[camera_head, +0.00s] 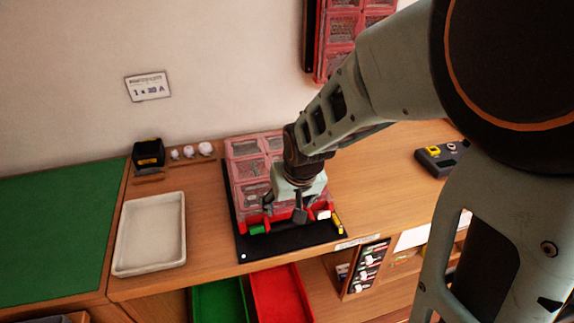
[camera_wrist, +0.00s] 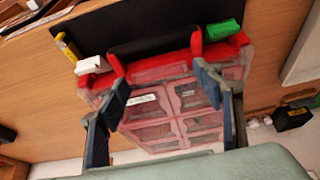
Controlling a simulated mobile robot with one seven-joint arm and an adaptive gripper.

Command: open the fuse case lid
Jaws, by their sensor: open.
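The fuse case (camera_head: 239,180) is a red case with a clear pinkish lid over several compartments. It lies on a black mat (camera_head: 285,249) on the wooden bench. Its lid (camera_wrist: 200,122) looks down, though my gripper hides part of it. A green piece (camera_head: 257,229) and a white piece (camera_head: 323,214) sit at its front edge; the green piece (camera_wrist: 223,30) and white piece (camera_wrist: 92,65) also show in the wrist view. My gripper (camera_head: 285,209) points down over the case's front part. In the wrist view its fingers (camera_wrist: 163,80) are apart with nothing held. I cannot tell whether they touch the case.
A yellow fuse-like piece (camera_head: 338,225) lies on the mat's right corner. A pale tray (camera_head: 151,265) and a black box (camera_head: 148,153) stand left. A grey device (camera_head: 440,160) is right. Green (camera_head: 218,300) and red (camera_head: 280,295) bins are below the bench edge.

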